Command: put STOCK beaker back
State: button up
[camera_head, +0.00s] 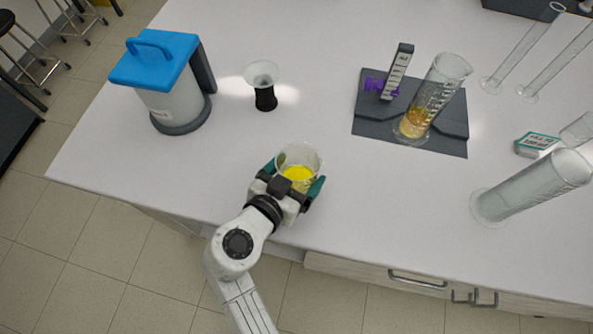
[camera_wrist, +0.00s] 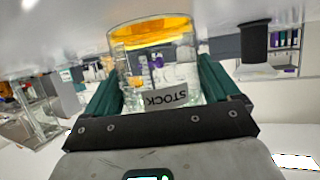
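The STOCK beaker (camera_head: 299,169) is clear glass with bright yellow liquid in its bottom, near the front edge of the white bench. In the wrist view the STOCK beaker (camera_wrist: 160,68) appears upside down, its STOCK label facing my gripper. My gripper (camera_head: 298,175) has its teal fingers on either side of the beaker, against its walls; they also show in the wrist view (camera_wrist: 160,85). The beaker is upright or nearly so. I cannot tell whether its base touches the bench.
A blue-lidded white container (camera_head: 170,95) stands at left, with a black-based clear cup (camera_head: 263,88) nearby. A dark mat (camera_head: 440,143) holds a tall cylinder with amber liquid (camera_head: 425,110) and a scale-marked upright (camera_head: 397,72) beside a purple part. A large cylinder (camera_head: 530,188) and small box (camera_head: 536,145) stand right.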

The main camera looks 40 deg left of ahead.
jog(key=shift+o, duration=0.8)
jog(key=shift+r, duration=0.2)
jog(key=b+v, duration=0.1)
jog(key=v, duration=1.1)
jog(key=shift+b, duration=0.35)
